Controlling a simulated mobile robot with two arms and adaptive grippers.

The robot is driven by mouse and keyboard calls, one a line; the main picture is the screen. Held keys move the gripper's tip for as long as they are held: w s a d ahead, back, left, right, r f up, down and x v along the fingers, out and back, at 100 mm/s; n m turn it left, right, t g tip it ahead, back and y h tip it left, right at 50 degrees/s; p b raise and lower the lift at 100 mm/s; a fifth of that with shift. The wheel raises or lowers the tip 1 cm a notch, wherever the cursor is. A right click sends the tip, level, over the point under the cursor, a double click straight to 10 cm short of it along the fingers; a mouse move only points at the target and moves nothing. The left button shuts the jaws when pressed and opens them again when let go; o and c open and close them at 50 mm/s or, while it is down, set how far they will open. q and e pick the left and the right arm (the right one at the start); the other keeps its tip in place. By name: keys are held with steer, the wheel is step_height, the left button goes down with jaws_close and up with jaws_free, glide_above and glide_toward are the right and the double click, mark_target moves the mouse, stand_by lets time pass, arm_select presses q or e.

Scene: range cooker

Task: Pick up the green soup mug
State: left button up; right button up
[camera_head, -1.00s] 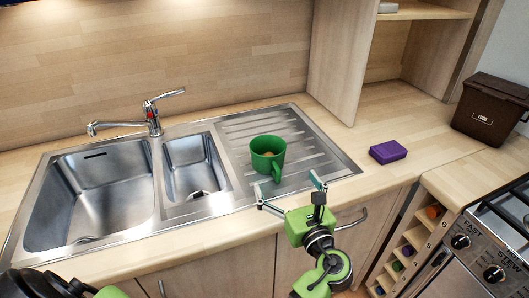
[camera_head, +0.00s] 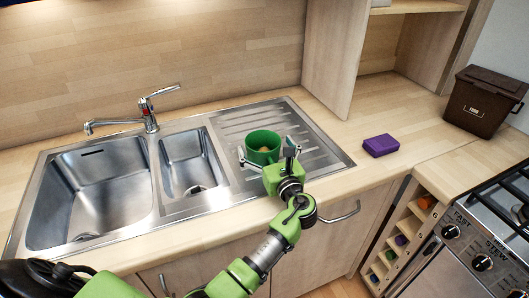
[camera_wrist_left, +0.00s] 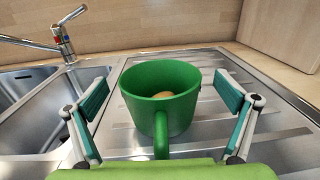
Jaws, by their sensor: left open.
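The green soup mug (camera_head: 263,141) stands upright on the ribbed steel drainboard, right of the small sink bowl. In the left wrist view the mug (camera_wrist_left: 160,92) has its handle facing my gripper, and a tan, rounded thing shows inside it. My left gripper (camera_head: 266,153) is open at the mug's near side. In the left wrist view its fingers (camera_wrist_left: 162,98) spread to the left and right of the mug, with a gap on each side. The gripper body hides part of the mug's lower front in the head view. My right gripper is not in view.
A purple block (camera_head: 381,145) lies on the counter to the right. A dark brown bin (camera_head: 484,101) stands farther right, behind the stove (camera_head: 490,235). The tap (camera_head: 149,110) and two empty-looking sink bowls are at left. Counter right of the drainboard is mostly clear.

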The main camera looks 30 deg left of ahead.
arm_select(q)
steer(key=shift+w+a+f, duration=0.1)
steer(key=shift+w+a, duration=0.3)
steer(key=shift+a, duration=0.05)
steer(key=shift+s, duration=0.1)
steer(key=shift+c, duration=0.3)
steer(key=shift+d, duration=0.1)
steer(key=c, duration=1.2)
steer(key=shift+r, duration=0.25)
